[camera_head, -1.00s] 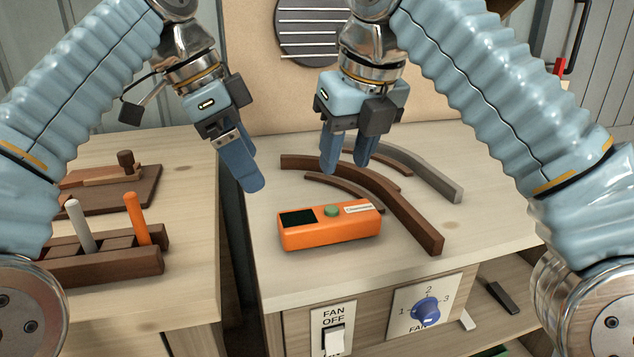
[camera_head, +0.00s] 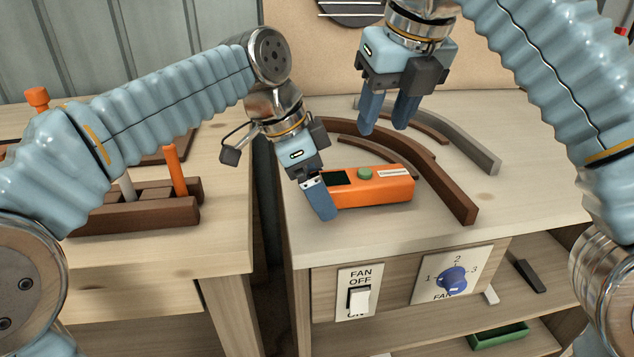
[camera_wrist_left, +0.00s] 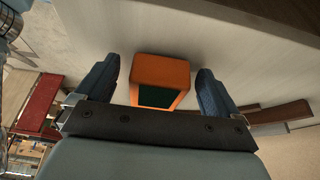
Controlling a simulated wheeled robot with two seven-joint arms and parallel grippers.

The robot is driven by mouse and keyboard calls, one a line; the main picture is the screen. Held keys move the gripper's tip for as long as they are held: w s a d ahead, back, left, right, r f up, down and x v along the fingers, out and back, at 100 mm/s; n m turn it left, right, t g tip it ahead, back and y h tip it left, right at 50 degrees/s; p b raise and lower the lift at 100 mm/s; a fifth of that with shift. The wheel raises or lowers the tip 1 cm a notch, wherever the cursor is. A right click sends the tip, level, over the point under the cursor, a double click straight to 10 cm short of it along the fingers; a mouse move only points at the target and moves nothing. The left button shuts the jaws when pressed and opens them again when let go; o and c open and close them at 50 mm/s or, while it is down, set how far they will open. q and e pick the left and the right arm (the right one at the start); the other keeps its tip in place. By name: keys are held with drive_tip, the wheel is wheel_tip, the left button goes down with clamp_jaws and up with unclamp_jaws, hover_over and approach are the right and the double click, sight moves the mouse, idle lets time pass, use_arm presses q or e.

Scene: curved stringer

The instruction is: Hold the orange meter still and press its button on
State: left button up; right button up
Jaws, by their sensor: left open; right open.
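The orange meter (camera_head: 385,190) lies on the right-hand bench top, with a dark screen at its left end, a green button (camera_head: 364,173) on top and a white label at its right. My left gripper (camera_head: 322,200) is open at the meter's left end. In the left wrist view the meter's end (camera_wrist_left: 160,72) stands between the two open fingers (camera_wrist_left: 160,88), with a gap on either side. The button is not visible there. My right gripper (camera_head: 388,120) is open and empty, above the bench behind the meter.
Curved brown strips (camera_head: 455,195) and a grey strip (camera_head: 480,155) lie behind and right of the meter. A fan switch (camera_head: 359,299) and a blue knob (camera_head: 452,279) are on the bench front. A gap separates the left bench, which bears a wooden tool rack (camera_head: 135,217).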

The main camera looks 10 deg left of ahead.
use_arm(q)
drive_tip(key=c, duration=1.2)
drive_tip(key=shift+c, duration=0.5)
use_arm(e)
drive_tip(key=shift+c, duration=0.4)
clamp_jaws()
